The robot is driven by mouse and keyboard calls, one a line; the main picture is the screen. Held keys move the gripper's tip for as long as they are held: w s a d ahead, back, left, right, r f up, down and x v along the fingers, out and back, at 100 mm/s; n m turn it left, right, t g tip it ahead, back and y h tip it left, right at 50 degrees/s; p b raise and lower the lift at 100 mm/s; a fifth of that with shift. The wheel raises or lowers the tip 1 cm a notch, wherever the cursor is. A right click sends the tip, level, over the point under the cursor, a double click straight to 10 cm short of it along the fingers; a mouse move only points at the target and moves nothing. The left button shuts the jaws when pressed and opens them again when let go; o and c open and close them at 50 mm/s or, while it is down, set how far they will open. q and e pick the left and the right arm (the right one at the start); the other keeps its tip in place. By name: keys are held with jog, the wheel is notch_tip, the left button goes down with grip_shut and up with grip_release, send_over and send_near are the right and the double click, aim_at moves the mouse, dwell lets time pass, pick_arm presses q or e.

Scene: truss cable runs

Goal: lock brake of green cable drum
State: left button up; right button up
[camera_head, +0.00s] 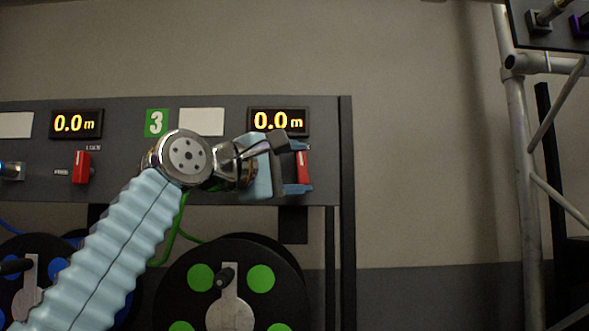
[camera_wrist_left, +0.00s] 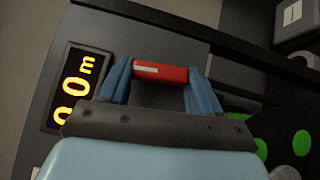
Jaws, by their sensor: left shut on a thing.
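The green cable drum (camera_head: 258,255) is black with green discs and a crank, low in the middle of the head view. Its panel section has a green "3" plate (camera_head: 156,122) and a display (camera_head: 279,122) reading 0.0 m. My left gripper (camera_head: 298,167) is at the panel's right end, below this display. It is shut on the red brake lever (camera_head: 304,168), partly hidden by the fingers. In the wrist view the red lever (camera_wrist_left: 160,72) lies between the two blue fingers. My right gripper is not in view.
Another red lever (camera_head: 81,167) and a second 0.0 m display (camera_head: 76,124) are on the panel at left. A blue-disc drum (camera_head: 62,272) stands below them. A metal truss (camera_head: 517,150) stands at right, with bare wall between.

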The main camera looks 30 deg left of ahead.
pick_arm(q)
jog(key=o, duration=1.1)
jog(key=shift+c, duration=0.2)
jog(key=shift+s+f, duration=0.1)
jog(key=shift+s, duration=0.2)
jog(key=b+v, duration=0.4)
jog(key=v, duration=0.9)
jog(key=shift+s+a, duration=0.1)
